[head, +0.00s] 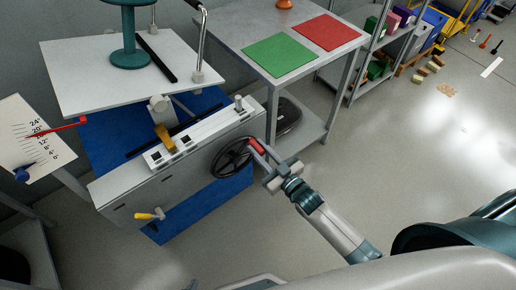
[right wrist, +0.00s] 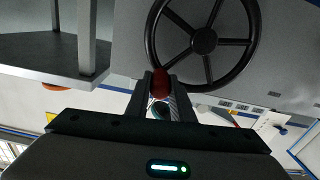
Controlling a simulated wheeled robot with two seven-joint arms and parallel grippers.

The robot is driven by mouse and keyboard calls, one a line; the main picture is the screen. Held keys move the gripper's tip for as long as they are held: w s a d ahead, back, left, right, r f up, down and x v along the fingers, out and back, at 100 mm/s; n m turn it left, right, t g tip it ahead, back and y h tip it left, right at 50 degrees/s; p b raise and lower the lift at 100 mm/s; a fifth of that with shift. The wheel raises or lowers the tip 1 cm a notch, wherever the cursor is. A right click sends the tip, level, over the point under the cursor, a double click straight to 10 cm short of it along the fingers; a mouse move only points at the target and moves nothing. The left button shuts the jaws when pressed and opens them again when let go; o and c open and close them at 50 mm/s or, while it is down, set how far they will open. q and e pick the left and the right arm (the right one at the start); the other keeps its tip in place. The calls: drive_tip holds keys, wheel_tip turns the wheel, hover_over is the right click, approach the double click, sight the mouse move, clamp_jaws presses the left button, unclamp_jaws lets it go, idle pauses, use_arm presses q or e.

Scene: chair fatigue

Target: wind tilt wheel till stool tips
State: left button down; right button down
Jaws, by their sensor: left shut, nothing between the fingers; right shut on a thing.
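A black spoked hand wheel (head: 232,158) sits on the side of the grey tilt rig (head: 180,165). My right gripper (head: 262,152) is shut on the wheel's red handle (head: 257,146) at the right of the rim. In the right wrist view the red handle (right wrist: 161,82) sits between the fingers, beside the wheel (right wrist: 203,41). The teal stool (head: 129,55) stands on the white platform (head: 90,88); its top is cut off. A dial board (head: 30,140) with a degree scale and a red pointer (head: 66,126) is at the left. My left gripper does not show.
A grey table (head: 265,27) with a green mat (head: 280,55) and a red mat (head: 326,32) stands behind the arm. A yellow-handled lever (head: 148,215) sticks out from the rig's front. Shelves with boxes stand at the back right. The floor at the right is mostly clear.

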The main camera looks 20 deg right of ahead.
drive_tip(key=shift+w+d+f+m, duration=0.1)
drive_tip(key=shift+d+f+m, duration=0.2)
drive_tip(key=shift+m, duration=0.2)
drive_tip(key=c, duration=1.5)
unclamp_jaws()
drive_tip(key=shift+c, duration=0.2)
